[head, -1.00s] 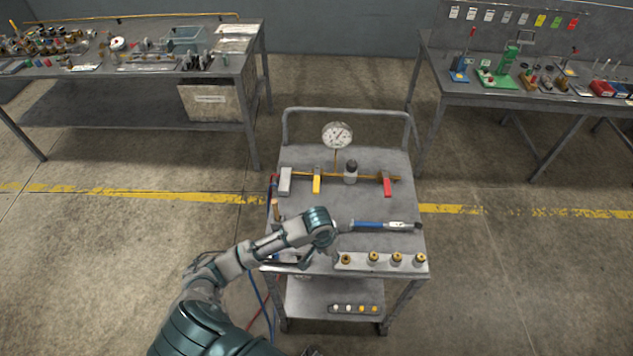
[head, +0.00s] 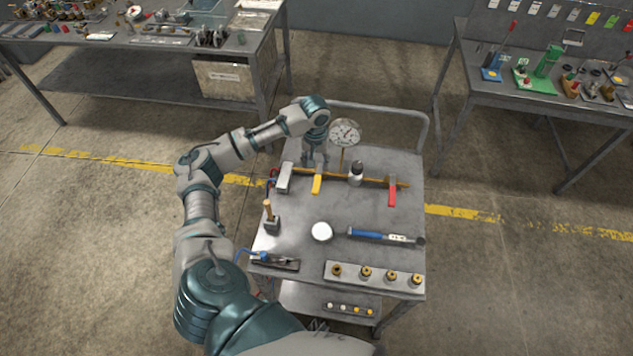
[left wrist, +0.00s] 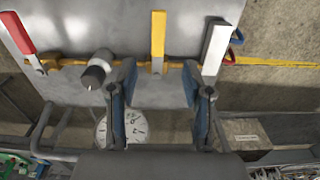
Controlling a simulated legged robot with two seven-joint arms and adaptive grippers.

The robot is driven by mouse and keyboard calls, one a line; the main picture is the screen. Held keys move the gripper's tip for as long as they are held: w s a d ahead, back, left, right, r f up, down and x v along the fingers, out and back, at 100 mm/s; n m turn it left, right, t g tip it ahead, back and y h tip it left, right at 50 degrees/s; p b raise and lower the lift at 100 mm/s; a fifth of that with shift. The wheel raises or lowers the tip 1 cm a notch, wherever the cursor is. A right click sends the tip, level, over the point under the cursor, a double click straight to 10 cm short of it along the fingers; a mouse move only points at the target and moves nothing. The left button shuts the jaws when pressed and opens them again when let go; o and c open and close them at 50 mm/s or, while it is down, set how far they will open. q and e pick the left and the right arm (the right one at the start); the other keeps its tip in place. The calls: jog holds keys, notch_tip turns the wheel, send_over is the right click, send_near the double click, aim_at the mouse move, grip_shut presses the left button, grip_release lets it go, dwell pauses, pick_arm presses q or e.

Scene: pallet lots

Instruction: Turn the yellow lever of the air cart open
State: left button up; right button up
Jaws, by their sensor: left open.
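The yellow lever (head: 317,184) sits on the brass pipe of the air cart (head: 290,225), pointing toward the cart's front, across the pipe. In the left wrist view the yellow lever (left wrist: 158,38) lies between the fingers' lines, just beyond the tips. My left gripper (head: 313,158) is at the pipe's far side, behind the lever. Its blue-padded fingers (left wrist: 160,70) are spread apart and empty, with the pipe end of the lever near the gap. Whether a finger touches the pipe cannot be told. My right gripper is out of view.
A red lever (head: 393,193), a dark-capped fitting (head: 356,173) and a grey block (head: 284,178) sit along the pipe. A pressure gauge (head: 345,132) stands behind it. A blue-handled tool (head: 385,236) and a brass-fitting rack (head: 375,274) lie nearer the front.

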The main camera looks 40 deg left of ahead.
pick_arm(q)
send_over(316, 184)
notch_tip(316, 184, down, 5)
jog(key=shift+w+d, duration=0.1)
notch_tip(316, 184, down, 6)
jog(key=shift+r+b, duration=0.1)
jog(key=shift+b, duration=0.2)
jog(key=shift+f, duration=0.55)
jog(key=c, duration=0.7)
grip_shut()
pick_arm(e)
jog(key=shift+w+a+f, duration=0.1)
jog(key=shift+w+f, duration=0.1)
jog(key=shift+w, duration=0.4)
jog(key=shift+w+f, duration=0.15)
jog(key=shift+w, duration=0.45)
